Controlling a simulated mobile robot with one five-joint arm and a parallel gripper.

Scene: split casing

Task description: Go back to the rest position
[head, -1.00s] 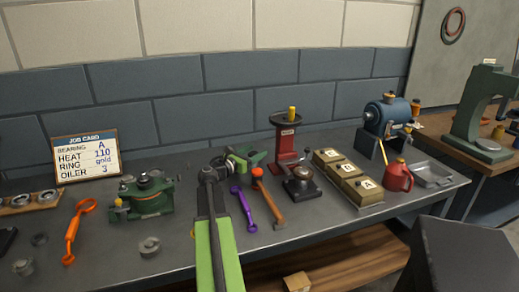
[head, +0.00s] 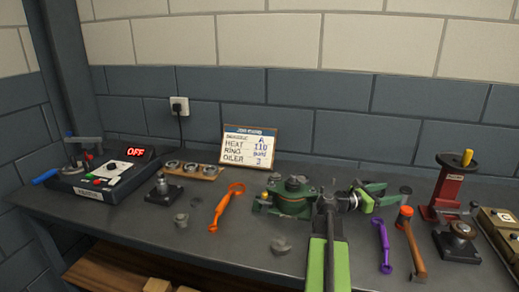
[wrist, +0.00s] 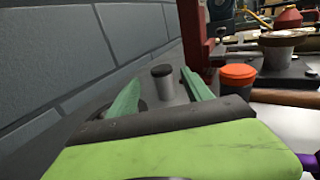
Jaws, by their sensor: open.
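My gripper (head: 372,197) is at the back of the bench in the head view, between the green casing (head: 292,202) and the red press. It is open. In the wrist view its two green fingers (wrist: 160,90) are spread apart. A grey cylinder with a dark top (wrist: 163,82) shows beyond and between them; I see no contact with it. Nothing shows held in the fingers. My arm crosses in front of the right side of the casing and hides part of it.
A purple wrench (head: 381,244) and an orange-headed hammer (head: 411,246) lie right of my arm. The red press (head: 445,188) stands farther right. Left are an orange wrench (head: 226,208), job card (head: 249,148), and heater (head: 104,178) reading OFF. The wall is close behind.

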